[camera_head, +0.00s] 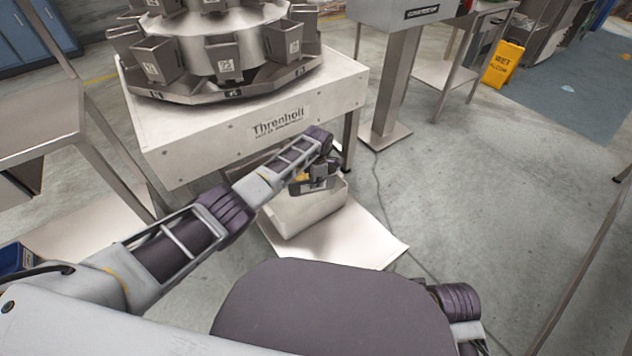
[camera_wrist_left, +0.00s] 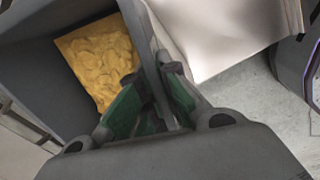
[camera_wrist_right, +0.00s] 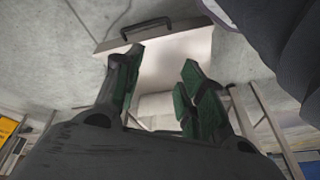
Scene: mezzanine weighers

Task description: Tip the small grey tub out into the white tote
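The small grey tub (camera_wrist_left: 40,80) is in the left wrist view, with a yellow heap (camera_wrist_left: 100,60) inside. My left gripper (camera_wrist_left: 160,95) is shut on the tub's wall; it also shows in the head view (camera_head: 318,178). In the head view the tub (camera_head: 299,187) is small and partly hidden by the gripper, with a bit of yellow showing. It is over the far part of the white tote (camera_head: 302,215). The tote's inside is mostly hidden. My right gripper (camera_wrist_right: 155,90) is open and empty in its wrist view; the head view does not show it.
The tote stands on a pale low platform (camera_head: 368,240). The weigher's white base (camera_head: 230,125) rises close behind it, with grey buckets (camera_head: 158,60) above. A steel pedestal (camera_head: 388,90) stands beyond. A steel table (camera_head: 40,115) is at the left. The floor at the right (camera_head: 500,190) is clear.

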